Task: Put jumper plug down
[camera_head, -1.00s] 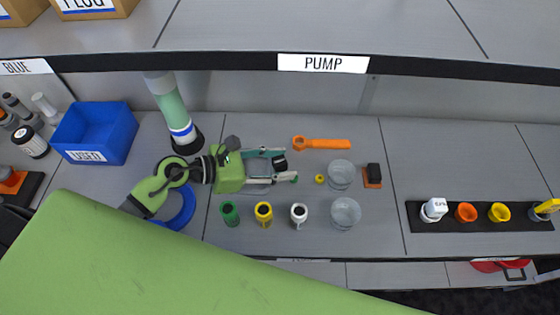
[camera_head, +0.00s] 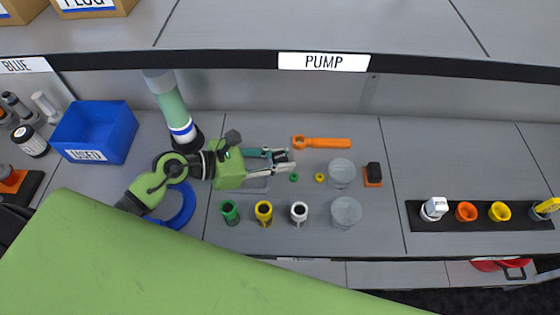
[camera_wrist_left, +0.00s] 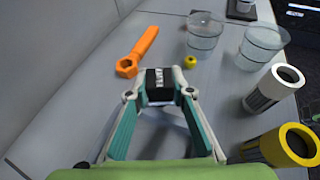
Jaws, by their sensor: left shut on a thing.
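My left gripper (camera_head: 282,161) reaches in from the left over the bench, its fingers pointing right. It is shut on the jumper plug (camera_wrist_left: 160,86), a small black block with a white-lettered label, held between the fingertips in the left wrist view. In the head view the jumper plug (camera_head: 284,157) shows as a dark piece at the fingertips. I cannot tell whether its underside touches the bench. My right gripper is not in view.
An orange wrench (camera_head: 322,142) lies behind the fingertips. A small green piece (camera_head: 294,177), a yellow piece (camera_head: 319,178) and two clear cups (camera_head: 341,172) (camera_head: 345,211) are close right. Green (camera_head: 230,212), yellow (camera_head: 264,213) and white (camera_head: 299,213) cylinders stand in front. A blue bin (camera_head: 95,130) is left.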

